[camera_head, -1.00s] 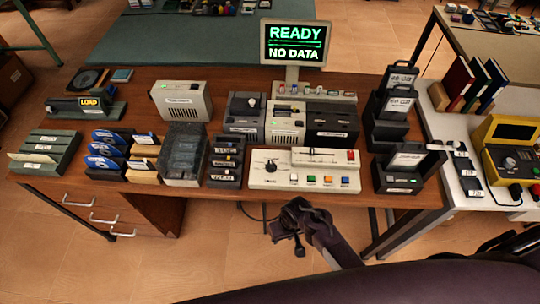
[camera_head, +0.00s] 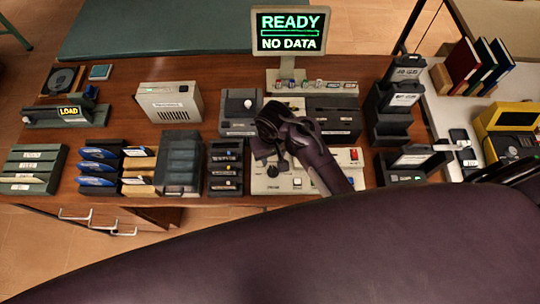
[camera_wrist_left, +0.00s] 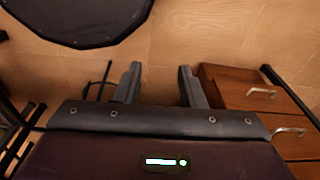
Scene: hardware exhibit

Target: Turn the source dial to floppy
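The cream control panel (camera_head: 315,183) stands at the front middle of the brown desk, with a slider, a red switch and coloured buttons. Its dark round source dial (camera_head: 272,171) is at the panel's left and partly hidden by my right gripper. My right gripper (camera_head: 270,155) is over the left part of the panel, pointing down just above or at the dial. I cannot tell whether it touches the dial, or how far its fingers are apart. The dial's labels are too small to read. My left gripper (camera_wrist_left: 159,84) is open and empty above the floor in the left wrist view.
A monitor (camera_head: 290,32) behind the panel reads READY, NO DATA. Left of the panel are a dark cartridge rack (camera_head: 225,168), a grey disk box (camera_head: 180,160) and blue floppies (camera_head: 98,167). Dark devices (camera_head: 395,112) stand right. A wooden drawer unit (camera_wrist_left: 250,90) is near my left gripper.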

